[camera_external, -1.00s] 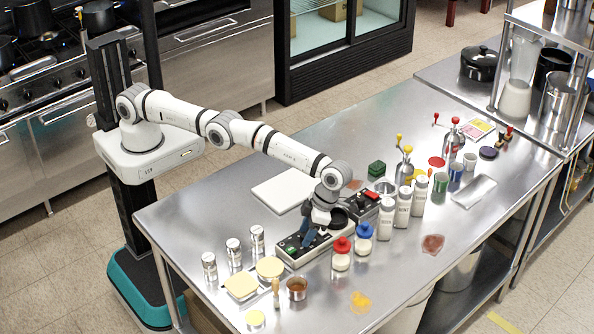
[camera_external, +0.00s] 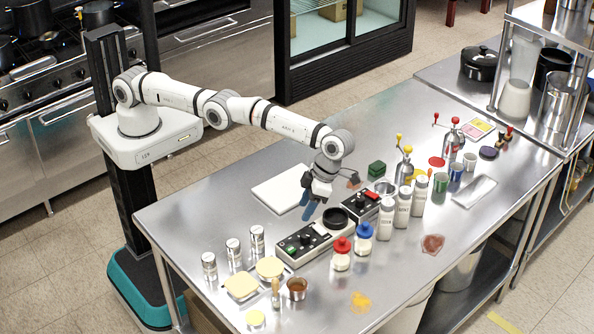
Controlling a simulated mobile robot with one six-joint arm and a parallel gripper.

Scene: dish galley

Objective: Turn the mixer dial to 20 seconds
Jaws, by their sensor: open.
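A low box-shaped device (camera_external: 300,249) with a black round top piece, a green button and small dark controls stands near the front middle of the table. It looks like the mixer. Its dial is too small to read, and I cannot tell its setting. A second, similar device (camera_external: 352,206) with a red part stands just behind it to the right. My gripper (camera_external: 308,208) has blue fingertips pointing down. It is open and empty, raised above the back side of the front device and apart from it.
Red-capped (camera_external: 341,253) and blue-capped (camera_external: 364,237) jars stand close in front of the device. White shakers (camera_external: 403,208) stand to the right. Metal tins (camera_external: 233,252) stand to the left. A white board (camera_external: 281,190) lies flat behind.

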